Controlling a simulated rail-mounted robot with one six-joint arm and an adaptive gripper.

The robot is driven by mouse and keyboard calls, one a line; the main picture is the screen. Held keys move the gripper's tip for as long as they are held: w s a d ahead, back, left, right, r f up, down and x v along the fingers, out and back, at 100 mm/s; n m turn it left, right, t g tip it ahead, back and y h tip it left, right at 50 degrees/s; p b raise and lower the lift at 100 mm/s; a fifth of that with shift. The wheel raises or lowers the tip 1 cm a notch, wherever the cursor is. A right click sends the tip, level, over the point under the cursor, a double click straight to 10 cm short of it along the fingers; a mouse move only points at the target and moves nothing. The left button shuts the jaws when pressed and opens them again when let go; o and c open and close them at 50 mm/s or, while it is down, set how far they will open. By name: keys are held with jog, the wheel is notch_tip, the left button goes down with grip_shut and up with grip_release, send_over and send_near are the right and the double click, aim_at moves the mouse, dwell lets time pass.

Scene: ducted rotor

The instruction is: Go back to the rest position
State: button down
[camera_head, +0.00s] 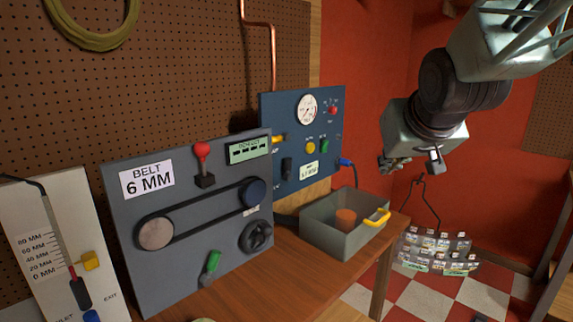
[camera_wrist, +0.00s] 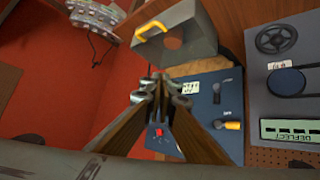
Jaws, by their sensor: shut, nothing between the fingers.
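My gripper (camera_head: 395,164) hangs from my arm at the upper right of the head view, in the air to the right of the blue panel and above the grey bin. Its fingers point down and to the left. In the wrist view its two fingers (camera_wrist: 160,88) come together at the tips, shut with nothing between them. Nothing is held. The blue gauge panel (camera_head: 300,150) stands behind the bench, apart from the gripper in the head view; in the wrist view it lies beyond the fingers, which partly cover it.
A grey bin (camera_head: 325,234) with a yellow handle and an orange-brown object inside sits on the wooden bench (camera_head: 290,285). A grey belt panel (camera_head: 130,215) and a white scale panel (camera_head: 35,225) stand left. Red walls are behind.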

jog(key=s+a+f+g, duration=0.1)
jog(key=s+f+g, duration=0.2)
jog(key=s, duration=1.7)
jog(key=s+a+f+g, duration=0.2)
jog(key=s+f+g, duration=0.1)
jog(key=s, duration=1.7)
jog(key=shift+s+f+y, duration=0.15)
jog(key=shift+f+y, duration=0.15)
jog(key=shift+f, duration=0.3)
